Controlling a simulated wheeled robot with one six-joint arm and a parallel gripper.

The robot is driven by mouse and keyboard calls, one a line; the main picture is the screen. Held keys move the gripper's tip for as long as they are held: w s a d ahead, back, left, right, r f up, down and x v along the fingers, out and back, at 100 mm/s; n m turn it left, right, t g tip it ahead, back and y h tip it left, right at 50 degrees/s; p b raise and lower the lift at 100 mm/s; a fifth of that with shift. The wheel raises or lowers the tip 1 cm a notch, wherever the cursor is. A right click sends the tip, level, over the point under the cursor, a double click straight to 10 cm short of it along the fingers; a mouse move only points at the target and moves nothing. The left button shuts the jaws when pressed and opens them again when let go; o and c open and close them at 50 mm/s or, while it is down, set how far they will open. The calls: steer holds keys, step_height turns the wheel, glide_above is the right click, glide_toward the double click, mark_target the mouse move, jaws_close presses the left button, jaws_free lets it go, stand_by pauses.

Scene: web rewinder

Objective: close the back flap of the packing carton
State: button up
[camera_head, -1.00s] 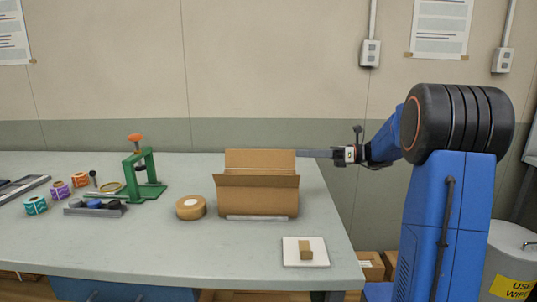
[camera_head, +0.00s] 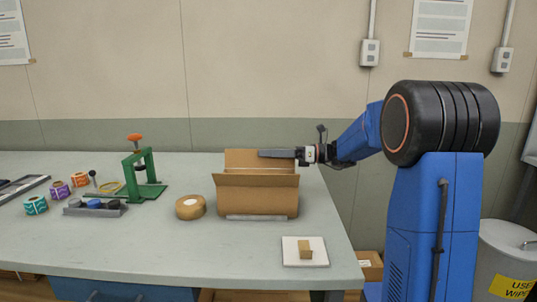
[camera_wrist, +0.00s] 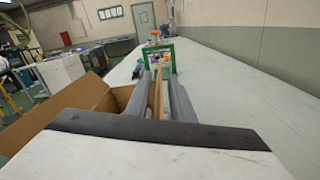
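The packing carton (camera_head: 257,203) stands open on the bench, with its front flap (camera_head: 255,180) folded outward. Its back flap (camera_head: 240,158) stands up at the rear. My gripper (camera_head: 262,153) reaches in from the right, level with the upper part of the back flap, one finger showing in front of it. In the wrist view the fingers of my gripper (camera_wrist: 162,75) are apart, with the thin brown edge of the back flap (camera_wrist: 155,100) between them. The carton (camera_wrist: 88,95) is partly hidden behind the left finger there. I cannot tell whether a finger touches the flap.
A tape roll (camera_head: 190,207) lies left of the carton. A white plate with a small brown block (camera_head: 305,250) lies at the front right. A green press (camera_head: 145,178) and several small rolls stand farther left. Bare bench lies between the carton and the front edge.

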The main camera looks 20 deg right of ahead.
mark_target(268, 166)
steer(key=shift+c, duration=0.7)
jaws_close()
steer(key=shift+s, duration=0.1)
steer(key=n, duration=0.1)
steer(key=s+n, duration=0.1)
steer(key=shift+a+r+n, duration=0.15)
steer(key=shift+a+n, duration=0.05)
steer(key=shift+n, duration=0.2)
steer(key=s+n, duration=0.1)
steer(key=n, duration=0.1)
steer(key=s+n, duration=0.1)
steer(key=n, duration=0.2)
steer(key=s+a+f+n, duration=0.1)
steer(key=n, duration=0.2)
steer(key=shift+s+f, duration=0.1)
steer(key=shift+s, duration=0.1)
steer(key=shift+s+a+f+n, duration=0.1)
steer(key=shift+s+f+n, duration=0.1)
steer(key=shift+n, duration=0.55)
steer(key=shift+s+a+f+n, duration=0.15)
steer(key=shift+f+n, duration=0.1)
steer(key=shift+n, duration=0.45)
steer(key=shift+s+f+n, duration=0.2)
steer(key=shift+n, duration=0.55)
